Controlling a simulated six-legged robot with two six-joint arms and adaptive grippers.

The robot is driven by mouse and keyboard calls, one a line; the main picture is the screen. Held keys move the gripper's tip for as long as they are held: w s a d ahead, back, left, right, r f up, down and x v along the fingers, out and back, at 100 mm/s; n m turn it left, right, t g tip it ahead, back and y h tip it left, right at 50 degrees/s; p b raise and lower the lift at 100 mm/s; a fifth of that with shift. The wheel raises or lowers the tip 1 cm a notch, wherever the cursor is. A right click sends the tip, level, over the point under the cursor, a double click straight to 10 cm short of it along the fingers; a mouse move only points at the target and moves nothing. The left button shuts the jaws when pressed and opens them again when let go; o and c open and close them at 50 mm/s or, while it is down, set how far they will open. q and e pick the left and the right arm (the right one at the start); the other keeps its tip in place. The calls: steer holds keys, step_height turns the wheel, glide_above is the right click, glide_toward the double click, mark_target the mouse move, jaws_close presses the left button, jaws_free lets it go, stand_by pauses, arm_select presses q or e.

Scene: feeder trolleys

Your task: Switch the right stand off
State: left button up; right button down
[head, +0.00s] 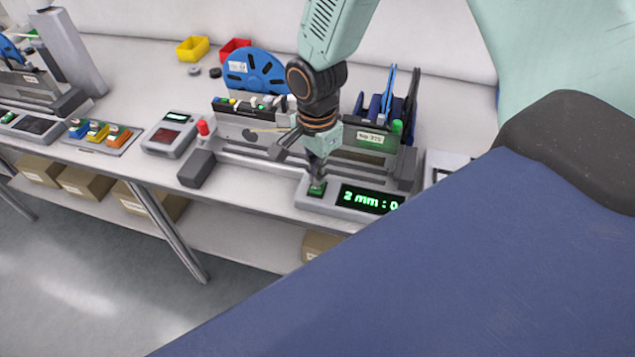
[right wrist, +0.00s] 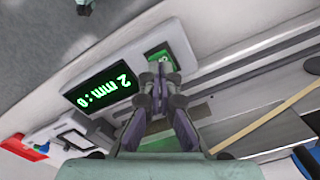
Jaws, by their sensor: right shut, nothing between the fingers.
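The right stand (head: 235,161) is a grey feeder stand on the white bench. At its front is a control box with a lit green display reading "2 mm : 0" (head: 368,200); the display also shows in the right wrist view (right wrist: 103,87). Left of the display is a green switch (head: 316,190), also in the right wrist view (right wrist: 163,53), partly covered by the fingers. My right gripper (head: 317,182) points down with its fingers shut and empty, tips at the switch (right wrist: 161,68). I cannot tell if they touch it. My left gripper is not in view.
A blue reel (head: 254,74) stands behind the feeder. A red lamp (head: 203,128) is at its left end, a green one (head: 397,127) at its right. A small grey device (head: 168,135) and a tray of coloured pieces (head: 97,137) lie further left.

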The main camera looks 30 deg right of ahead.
steer(key=shift+f+b, duration=0.65)
steer(key=shift+f, duration=0.5)
stand_by(0.6)
steer(key=shift+r, duration=0.15)
steer(key=shift+w+r+p, duration=0.1)
steer(key=shift+r+p, duration=0.7)
steer(key=shift+p, duration=0.2)
step_height(320, 180, up, 2)
steer(key=shift+r+p, duration=0.25)
steer(key=shift+p, duration=0.9)
steer(key=shift+r+p, duration=1.4)
steer(key=shift+f, duration=0.1)
